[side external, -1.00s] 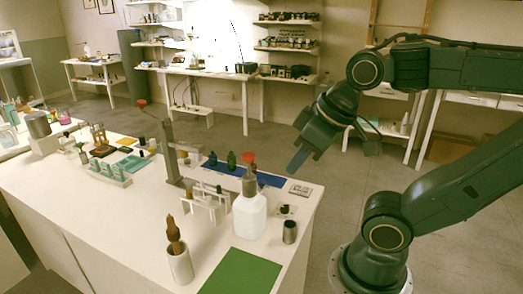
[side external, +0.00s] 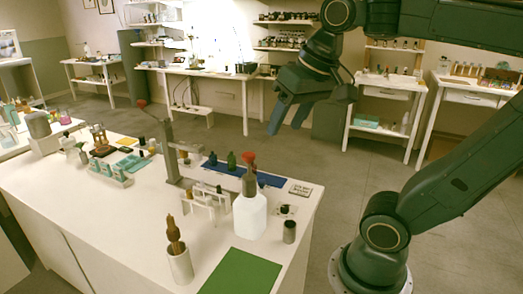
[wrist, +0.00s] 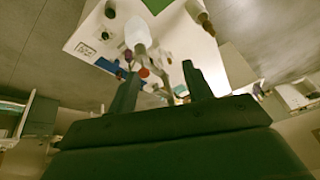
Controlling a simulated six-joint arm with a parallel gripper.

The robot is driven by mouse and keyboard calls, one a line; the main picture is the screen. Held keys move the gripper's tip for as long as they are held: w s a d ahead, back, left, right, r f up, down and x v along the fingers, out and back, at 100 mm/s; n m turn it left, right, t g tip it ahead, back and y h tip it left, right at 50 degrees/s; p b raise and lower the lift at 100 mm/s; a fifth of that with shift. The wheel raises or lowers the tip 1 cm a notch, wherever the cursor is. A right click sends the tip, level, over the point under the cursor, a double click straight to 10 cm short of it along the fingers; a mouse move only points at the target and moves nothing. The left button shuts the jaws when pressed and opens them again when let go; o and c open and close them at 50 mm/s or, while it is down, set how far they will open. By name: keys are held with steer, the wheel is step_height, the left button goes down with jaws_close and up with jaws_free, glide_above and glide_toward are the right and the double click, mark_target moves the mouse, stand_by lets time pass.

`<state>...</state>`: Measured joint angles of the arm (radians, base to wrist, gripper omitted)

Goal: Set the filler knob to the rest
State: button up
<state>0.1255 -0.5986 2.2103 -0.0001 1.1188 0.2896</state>
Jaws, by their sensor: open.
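A small dark knob on a pale square plate (side external: 286,209) sits near the right edge of the white table. It may be the filler knob; its setting is too small to read. A grey post (side external: 170,150) with a side arm ending in a red tip (side external: 142,103) stands mid-table. My gripper (side external: 285,127) is open and empty, high above and beyond the table's far right corner. In the wrist view its two fingers (wrist: 160,72) are spread, with the table behind them.
A white jug (side external: 250,215) with a red-topped nozzle stands beside a dark cup (side external: 289,231). A printed card (side external: 300,189), a blue mat (side external: 270,179) with small bottles, a white rack (side external: 208,205), a brush pot (side external: 180,266) and a green mat (side external: 240,273) are nearby.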

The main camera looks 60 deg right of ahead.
steer(key=w+d+r+m+g, duration=0.1)
steer(key=w+d+m+g, duration=0.1)
steer(key=w+d+m, duration=0.5)
steer(key=m+g, duration=0.3)
steer(key=m, duration=1.4)
glide_above(285, 207)
step_height(285, 207, down, 3)
step_height(285, 207, down, 27)
steer(key=shift+r+y, duration=0.2)
steer(key=shift+y, duration=0.1)
steer(key=shift+f, duration=0.1)
steer(key=shift+f, duration=6.75)
steer(key=c, duration=1)
